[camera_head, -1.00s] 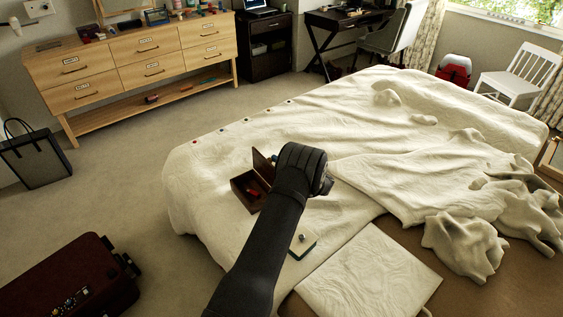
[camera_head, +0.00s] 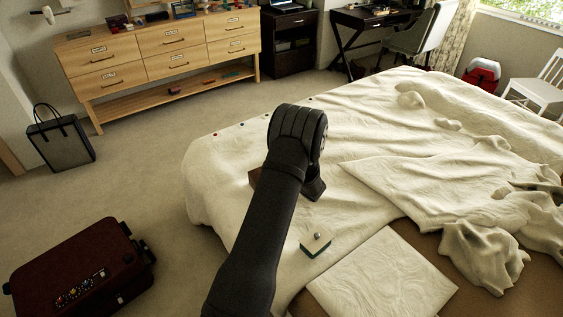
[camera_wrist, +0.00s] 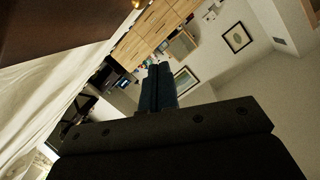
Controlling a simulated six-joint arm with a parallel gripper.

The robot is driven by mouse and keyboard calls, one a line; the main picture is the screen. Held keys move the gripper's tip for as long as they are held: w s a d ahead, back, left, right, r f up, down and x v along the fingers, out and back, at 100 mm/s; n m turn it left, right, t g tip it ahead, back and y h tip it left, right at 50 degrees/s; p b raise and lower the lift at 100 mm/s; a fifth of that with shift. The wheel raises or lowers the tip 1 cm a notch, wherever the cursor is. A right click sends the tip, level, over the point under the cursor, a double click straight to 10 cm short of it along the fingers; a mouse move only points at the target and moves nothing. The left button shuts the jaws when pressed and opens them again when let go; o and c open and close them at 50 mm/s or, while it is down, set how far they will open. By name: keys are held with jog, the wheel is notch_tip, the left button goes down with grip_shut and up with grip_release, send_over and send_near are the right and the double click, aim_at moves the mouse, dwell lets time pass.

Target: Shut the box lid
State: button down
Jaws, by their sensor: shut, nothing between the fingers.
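The box (camera_head: 254,178) is on the bed, mostly hidden behind my arm in the head view; only a bit of its brown wood shows. The head view does not show how its lid stands. In the wrist view, a dark brown wooden panel of the box (camera_wrist: 60,25) with a small brass fitting fills the upper left, close to the camera. I cannot tell whether this panel is the lid. My gripper (camera_wrist: 160,88) is shut and empty, to the right of this panel in the wrist view.
A small green and cream case (camera_head: 316,244) lies on the bed (camera_head: 390,120) in front of the box. Rumpled covers lie to the right. A wooden dresser (camera_head: 160,60) stands behind.

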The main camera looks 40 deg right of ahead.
jog(key=shift+a+f+n, duration=0.25)
jog(key=shift+a+n, duration=0.15)
jog(key=shift+a, duration=0.15)
jog(key=shift+w+a+f, duration=0.15)
jog(key=shift+a+f, duration=0.6)
jog(key=shift+a, duration=0.2)
jog(key=shift+a+f, duration=0.9)
jog(key=shift+f, duration=0.3)
jog(key=shift+w+r, duration=0.1)
jog(key=shift+r, duration=0.35)
notch_tip(320, 180, up, 3)
jog(key=shift+a+f, duration=0.15)
jog(key=v, duration=1)
jog(key=shift+a+r, duration=0.35)
jog(key=shift+a, duration=0.35)
